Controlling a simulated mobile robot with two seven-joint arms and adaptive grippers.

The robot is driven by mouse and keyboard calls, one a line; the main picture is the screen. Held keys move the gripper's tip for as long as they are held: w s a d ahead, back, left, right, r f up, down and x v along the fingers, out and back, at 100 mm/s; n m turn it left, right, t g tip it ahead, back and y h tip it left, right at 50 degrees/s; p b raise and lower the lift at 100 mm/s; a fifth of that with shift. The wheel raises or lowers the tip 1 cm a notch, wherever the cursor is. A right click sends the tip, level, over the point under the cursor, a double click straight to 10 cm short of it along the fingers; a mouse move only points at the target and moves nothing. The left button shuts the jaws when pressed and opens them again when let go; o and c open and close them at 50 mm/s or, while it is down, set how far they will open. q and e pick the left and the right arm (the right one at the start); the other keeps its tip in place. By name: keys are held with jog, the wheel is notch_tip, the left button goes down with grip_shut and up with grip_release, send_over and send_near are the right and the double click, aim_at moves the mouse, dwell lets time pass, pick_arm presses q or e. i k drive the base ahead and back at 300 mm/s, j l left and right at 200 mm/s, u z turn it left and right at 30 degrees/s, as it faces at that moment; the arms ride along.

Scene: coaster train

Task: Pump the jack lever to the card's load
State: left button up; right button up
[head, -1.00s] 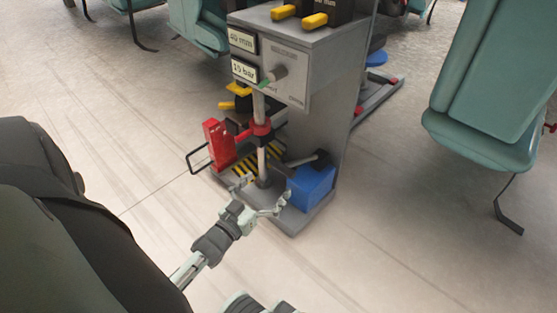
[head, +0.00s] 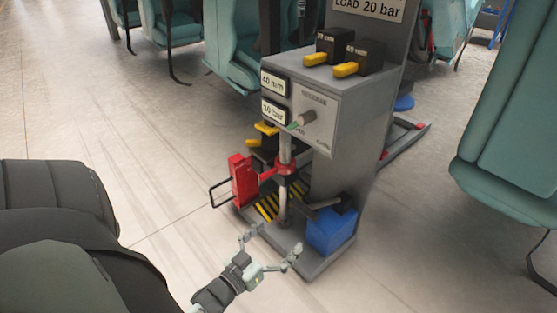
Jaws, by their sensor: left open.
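The load card (head: 372,7) at the top of the grey stand reads "LOAD 20 bar". Two readout plates on the stand's front show "40 mm" (head: 273,83) and a bar value (head: 273,111) whose first digit is unclear. A blue block (head: 331,233) at the stand's foot carries a dark bar (head: 324,203), which looks like the jack lever. A grey upright rod (head: 284,208) with a red collar stands left of it. My left gripper (head: 271,243) is open and empty, in front of the stand's foot, apart from the lever. My right gripper is not in view.
A red block with a wire loop (head: 243,180) sticks out left of the rod. Teal seats (head: 515,130) stand right and behind.

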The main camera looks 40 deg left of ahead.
aim_at(323, 204)
jog(key=u, duration=1.4)
